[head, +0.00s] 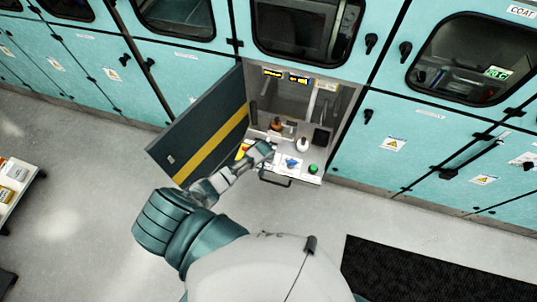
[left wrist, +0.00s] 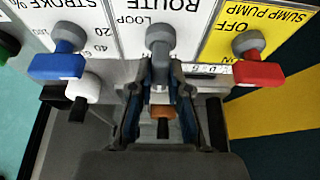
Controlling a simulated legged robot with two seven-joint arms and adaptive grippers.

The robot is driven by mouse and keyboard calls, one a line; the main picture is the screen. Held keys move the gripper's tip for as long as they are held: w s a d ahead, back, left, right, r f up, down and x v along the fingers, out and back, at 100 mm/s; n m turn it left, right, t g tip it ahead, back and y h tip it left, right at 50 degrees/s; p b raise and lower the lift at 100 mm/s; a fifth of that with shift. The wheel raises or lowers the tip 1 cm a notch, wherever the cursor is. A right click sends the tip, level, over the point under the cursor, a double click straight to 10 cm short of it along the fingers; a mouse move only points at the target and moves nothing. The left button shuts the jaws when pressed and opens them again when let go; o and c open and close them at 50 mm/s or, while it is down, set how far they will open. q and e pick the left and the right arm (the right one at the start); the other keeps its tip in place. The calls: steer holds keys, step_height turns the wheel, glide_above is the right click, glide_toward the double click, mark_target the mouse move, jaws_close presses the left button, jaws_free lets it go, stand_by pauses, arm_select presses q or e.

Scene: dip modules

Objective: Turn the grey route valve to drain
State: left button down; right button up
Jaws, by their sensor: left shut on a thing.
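The grey route valve (left wrist: 158,38) is at the top middle of the left wrist view, on a white panel (left wrist: 127,40) with upside-down "ROUTE" and "LOOP" lettering. Its handle reaches down the picture between my left gripper's fingers. My left gripper (left wrist: 160,85) is shut on that handle, and its fingers hide part of it. No "drain" mark can be read in this view. In the head view my left gripper (head: 264,151) is at the left of the small control shelf, and the grey valve is hidden there. My right gripper is not in view.
A blue handle (left wrist: 58,64) and a red sump pump handle (left wrist: 258,72) flank the grey valve closely. A dark open door (head: 205,130) with a yellow stripe stands left of the bay.

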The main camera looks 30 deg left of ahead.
arm_select(q)
steer(key=shift+w+r, duration=0.25)
steer(key=shift+w, duration=0.05)
steer(key=c, duration=1.2)
jaws_free()
steer(key=shift+o, duration=0.4)
steer(key=shift+s+f, duration=0.1)
steer(key=shift+f, duration=0.05)
steer(key=shift+s, duration=0.1)
steer(key=v, duration=1.1)
steer(key=shift+s+r, duration=0.2)
steer(key=shift+r, duration=0.15)
